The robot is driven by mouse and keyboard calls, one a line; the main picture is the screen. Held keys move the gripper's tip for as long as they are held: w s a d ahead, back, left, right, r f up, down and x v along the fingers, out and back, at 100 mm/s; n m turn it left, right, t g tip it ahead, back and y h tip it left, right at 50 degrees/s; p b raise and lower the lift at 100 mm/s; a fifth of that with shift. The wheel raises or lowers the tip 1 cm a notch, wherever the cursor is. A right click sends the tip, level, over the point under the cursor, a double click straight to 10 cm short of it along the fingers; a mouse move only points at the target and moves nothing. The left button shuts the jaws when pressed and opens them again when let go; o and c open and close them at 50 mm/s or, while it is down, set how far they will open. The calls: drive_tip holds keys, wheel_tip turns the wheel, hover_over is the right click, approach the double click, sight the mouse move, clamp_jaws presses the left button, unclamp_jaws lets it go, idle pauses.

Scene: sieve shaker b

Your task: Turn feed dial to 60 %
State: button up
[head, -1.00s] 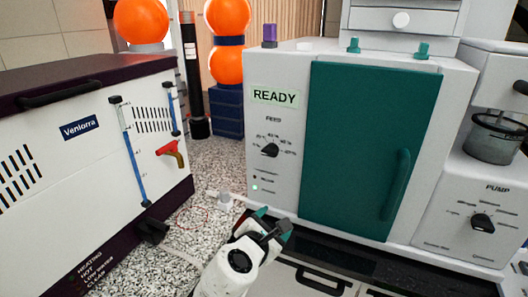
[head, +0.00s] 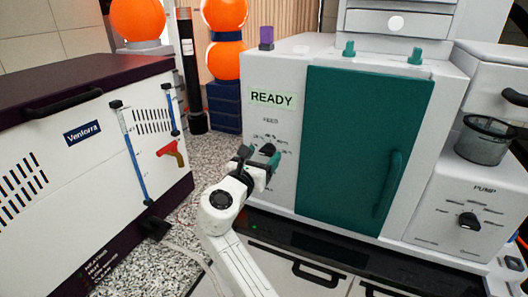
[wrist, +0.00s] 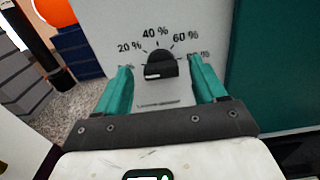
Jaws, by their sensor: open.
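The black feed dial (wrist: 161,64) is on the white machine front, with marks for 20 %, 40 % and 60 % around its top. The outer labels are partly covered by my fingers. I cannot tell for sure which mark the dial points to. My gripper (head: 260,156) is open in front of the feed panel. In the wrist view, its teal fingers stand on the left and right of the dial, with gaps on both sides. I cannot tell how much depth remains between fingertips and panel. In the head view my gripper mostly hides the dial.
A teal door (head: 363,150) with a handle is right of the dial. A READY display (head: 271,99) is above. A pump dial (head: 468,221) is at the far right. The white Veniorra cabinet (head: 70,165) stands left, with speckled floor (head: 205,160) between.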

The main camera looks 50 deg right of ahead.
drive_tip(key=shift+x, duration=0.8)
drive_tip(key=shift+c, duration=0.2)
drive_tip(key=c, duration=1)
